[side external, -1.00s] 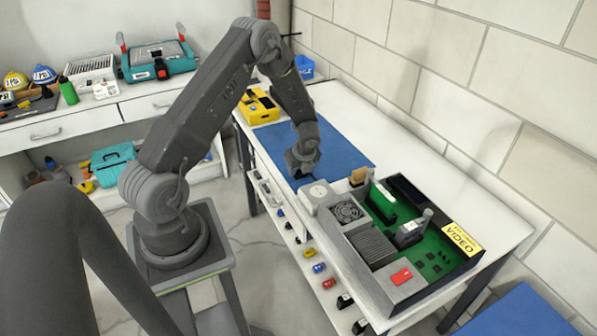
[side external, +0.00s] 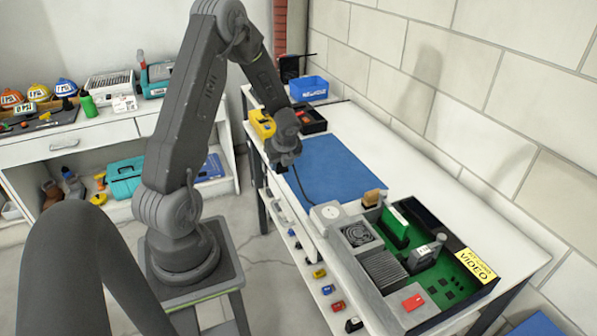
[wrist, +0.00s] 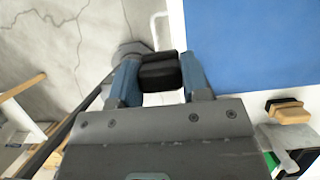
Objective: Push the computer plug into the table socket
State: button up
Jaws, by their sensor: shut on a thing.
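My gripper (side external: 284,158) is over the table's left edge, beside the blue mat. In the wrist view its two blue-grey fingers (wrist: 160,80) are shut on a black plug (wrist: 160,70). A dark cable (side external: 298,188) hangs below my gripper and runs toward the computer. The open computer case (side external: 405,318), with a green board inside, is at the near end of the table. A pale box with a round white face (side external: 328,213) stands at the case's left corner; I cannot tell whether it is the table socket. The plug's prongs are hidden.
The blue mat (side external: 345,175) lies flat and clear. A tan-and-black block (side external: 373,198) stands between the mat and the case. A yellow device (side external: 262,123), a black tray (side external: 310,118) and a blue bin (side external: 308,88) are at the far end. A block wall borders the right.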

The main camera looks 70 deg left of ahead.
jog(key=shift+s+a+r, duration=0.3)
jog(key=shift+s+r, duration=0.05)
jog(key=shift+s, duration=0.2)
jog(key=shift+s+a+r, duration=0.25)
jog(key=shift+s+r, duration=0.1)
jog(key=shift+s, duration=0.2)
jog(key=shift+w, duration=0.1)
jog(key=shift+w+d+n, duration=0.2)
jog(key=shift+w+n, duration=0.05)
jog(key=shift+n, duration=0.05)
jog(key=w+d+n+g+h, duration=0.2)
jog(key=w+d+n+g, duration=0.3)
jog(key=d+n, duration=0.4)
jog(key=n+h, duration=0.2)
jog(key=n, duration=0.6)
send_over(326, 214)
jog(key=w, duration=0.2)
jog(key=shift+s+r, duration=0.1)
jog(key=shift+s, duration=0.15)
jog(key=shift+t, duration=0.3)
jog(key=shift+f, duration=2.9)
jog(key=shift+f, duration=0.55)
